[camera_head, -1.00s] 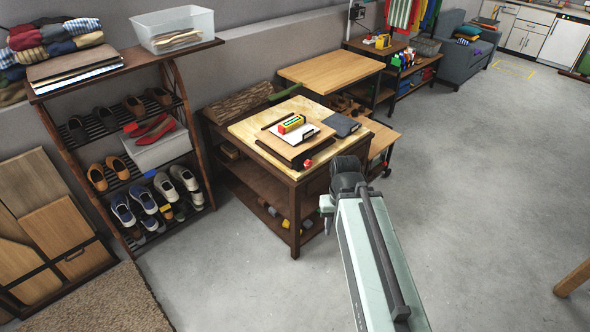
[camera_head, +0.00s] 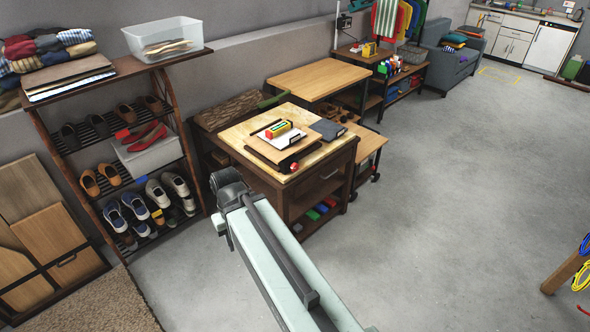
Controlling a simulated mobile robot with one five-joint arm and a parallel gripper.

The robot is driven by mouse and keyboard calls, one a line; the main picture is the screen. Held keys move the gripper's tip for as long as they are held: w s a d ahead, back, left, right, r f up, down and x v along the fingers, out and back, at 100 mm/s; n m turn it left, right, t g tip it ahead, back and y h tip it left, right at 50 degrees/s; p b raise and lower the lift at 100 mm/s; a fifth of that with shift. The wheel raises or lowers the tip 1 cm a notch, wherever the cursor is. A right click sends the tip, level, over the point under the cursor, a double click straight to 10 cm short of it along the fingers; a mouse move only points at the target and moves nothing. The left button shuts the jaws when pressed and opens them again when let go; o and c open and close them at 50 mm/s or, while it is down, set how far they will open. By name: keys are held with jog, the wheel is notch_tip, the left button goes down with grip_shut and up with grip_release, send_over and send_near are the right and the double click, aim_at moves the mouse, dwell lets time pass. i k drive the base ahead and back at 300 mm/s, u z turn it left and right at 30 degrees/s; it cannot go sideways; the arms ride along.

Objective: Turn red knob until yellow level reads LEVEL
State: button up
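The small red knob (camera_head: 294,167) is at the front right edge of a dark-based wooden board fixture (camera_head: 262,152) on the workbench. The yellow level (camera_head: 278,129), with red and green on it, lies on a white plate (camera_head: 290,141) on that fixture. Its reading is too small to make out. My arm (camera_head: 275,250) reaches up from the bottom, its dark joint in front of the bench's left side, apart from the knob. My gripper's fingers do not show.
The workbench (camera_head: 328,152) has a dark pad (camera_head: 328,129) at its right. A shoe rack (camera_head: 93,128) stands to the left. A taller wooden table (camera_head: 322,77) is behind. The grey floor (camera_head: 440,170) to the right is mostly open.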

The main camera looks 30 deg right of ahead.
aim_at(294, 167)
jog(key=u, duration=0.1)
jog(key=i, duration=0.95)
jog(key=z, duration=0.1)
